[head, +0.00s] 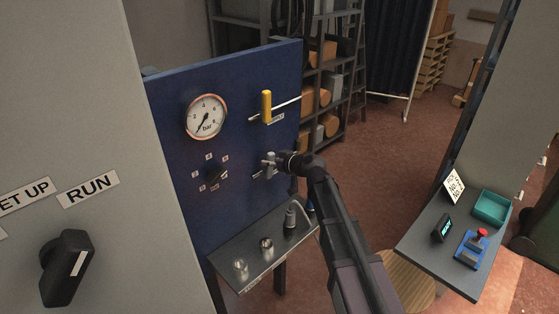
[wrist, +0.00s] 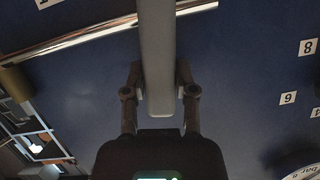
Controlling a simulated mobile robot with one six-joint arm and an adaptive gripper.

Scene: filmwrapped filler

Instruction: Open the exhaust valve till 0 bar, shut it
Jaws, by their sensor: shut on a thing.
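A grey valve handle (head: 268,161) sits on a short pipe at the lower right of the blue panel (head: 170,120); a small label beside it is too small to read. My gripper (head: 283,160) is at this handle. In the wrist view the grey handle (wrist: 157,50) runs down between the two fingers of my gripper (wrist: 160,92), which is shut on it. The round pressure gauge (head: 206,117), marked bar, is at the panel's upper left. Its needle points to the lower left, near the low end; the exact reading is hard to tell.
A yellow-handled valve (head: 266,106) is above on the panel. A dark rotary knob (head: 217,174) with number labels is left of my gripper. A metal shelf (head: 260,245) with fittings juts out below. A side table (head: 440,258) stands at the right.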

